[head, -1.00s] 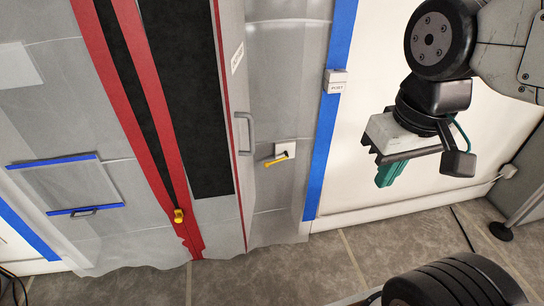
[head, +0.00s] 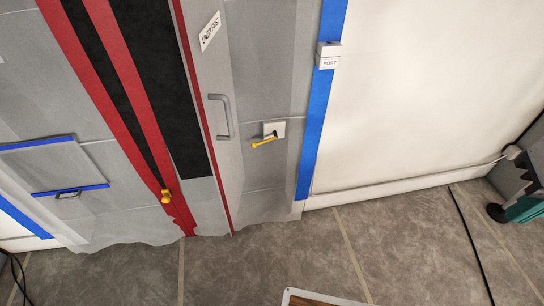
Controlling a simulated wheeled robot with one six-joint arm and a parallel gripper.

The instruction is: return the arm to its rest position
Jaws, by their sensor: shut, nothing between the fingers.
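A grey curtain-like wall with red and black strips stands at left, with a grey handle (head: 220,117) and a yellow lever (head: 264,142). A small labelled box (head: 328,55) sits on blue tape. A dark round foot (head: 495,213) and a cable (head: 470,240) are at right.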

